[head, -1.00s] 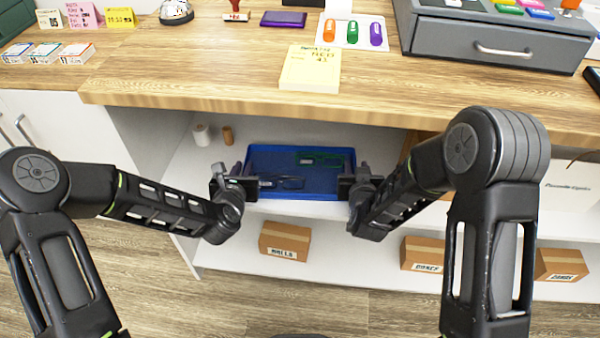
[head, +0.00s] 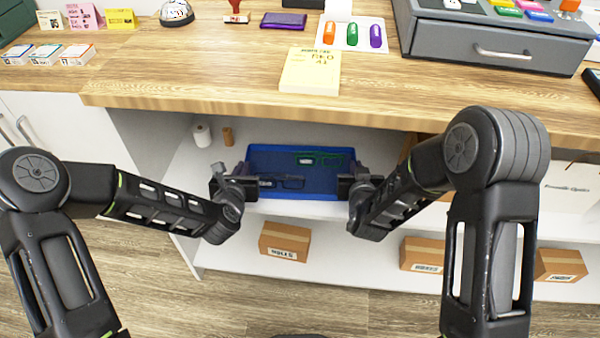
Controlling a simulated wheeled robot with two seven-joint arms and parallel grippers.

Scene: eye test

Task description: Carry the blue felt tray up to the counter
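The blue felt tray (head: 325,182) sits on the upper white shelf under the counter. Dark glasses and a green pair lie in it. My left gripper (head: 244,182) is at the tray's left side and my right gripper (head: 350,182) is at its right side. Both are at the tray's edges, but I cannot see whether the fingers are closed on its walls.
A yellow note pad (head: 310,72) lies near the counter's front edge. Behind it are a tray of colored cases (head: 352,45), a purple case (head: 284,20) and a grey cash drawer (head: 490,45). Cardboard boxes (head: 285,240) stand on the lower shelf. The counter's left front is clear.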

